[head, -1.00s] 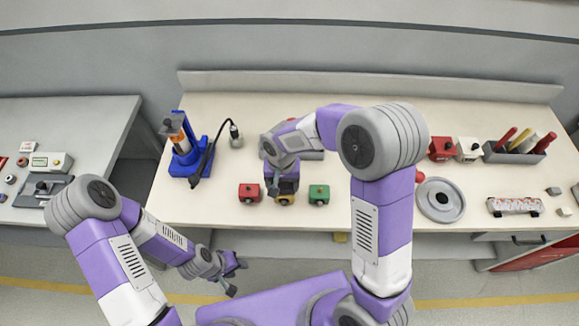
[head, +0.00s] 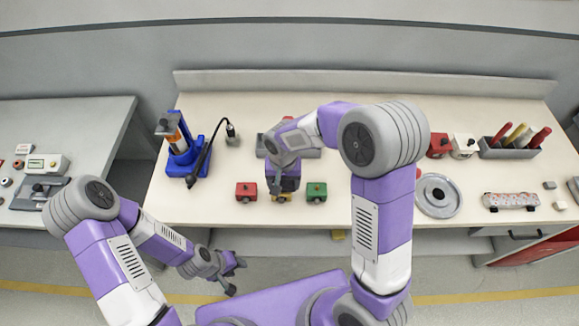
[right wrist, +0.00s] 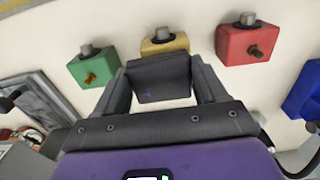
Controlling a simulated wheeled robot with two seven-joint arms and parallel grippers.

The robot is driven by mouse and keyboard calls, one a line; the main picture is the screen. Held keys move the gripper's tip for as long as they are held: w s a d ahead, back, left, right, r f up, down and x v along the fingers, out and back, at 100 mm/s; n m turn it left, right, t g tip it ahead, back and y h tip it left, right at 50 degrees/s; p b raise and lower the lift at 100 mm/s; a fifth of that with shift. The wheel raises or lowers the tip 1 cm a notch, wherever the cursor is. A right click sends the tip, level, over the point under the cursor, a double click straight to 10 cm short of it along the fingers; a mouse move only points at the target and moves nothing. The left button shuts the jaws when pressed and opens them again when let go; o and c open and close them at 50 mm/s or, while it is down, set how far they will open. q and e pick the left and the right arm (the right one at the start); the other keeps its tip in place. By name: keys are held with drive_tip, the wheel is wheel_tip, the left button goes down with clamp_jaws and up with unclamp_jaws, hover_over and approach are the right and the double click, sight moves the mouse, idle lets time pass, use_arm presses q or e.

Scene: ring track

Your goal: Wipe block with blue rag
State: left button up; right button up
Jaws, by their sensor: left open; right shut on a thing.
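A red block (head: 246,191), a yellow block (head: 282,197) and a green block (head: 316,192) stand in a row on the bench, each with a knob. My right gripper (head: 283,187) is over the yellow block and partly hides it. In the right wrist view its fingers (right wrist: 166,66) are shut on a dark, folded-looking thing (right wrist: 160,78) with a small blue patch. I cannot tell clearly that this is the blue rag. The yellow block (right wrist: 165,42) shows just beyond it; whether they touch is unclear. My left gripper (head: 233,276) is open and empty, low in front of the bench.
A blue stand (head: 186,158) with a black cable is at the left. A grey tray (head: 310,153) lies behind the blocks. A round metal lid (head: 438,196), a tool holder (head: 508,152) and a patterned roll (head: 511,201) are at the right. The bench front left is clear.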

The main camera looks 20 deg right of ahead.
drive_tip(key=shift+s+d, duration=0.3)
drive_tip(key=shift+d, duration=0.25)
drive_tip(key=shift+w+a, duration=0.3)
drive_tip(key=shift+a, duration=0.45)
drive_tip(key=shift+w+a, duration=0.25)
drive_tip(key=shift+a, duration=0.5)
drive_tip(key=d, duration=0.1)
drive_tip(key=s+d, duration=0.1)
drive_tip(key=d, duration=0.1)
drive_tip(key=shift+d, duration=0.1)
drive_tip(key=shift+r, duration=0.25)
wheel_tip(320, 180, up, 2)
drive_tip(key=shift+r+p, duration=0.15)
drive_tip(key=shift+p, duration=0.4)
drive_tip(key=shift+r+p, duration=2.1)
drive_tip(key=shift+r, duration=0.65)
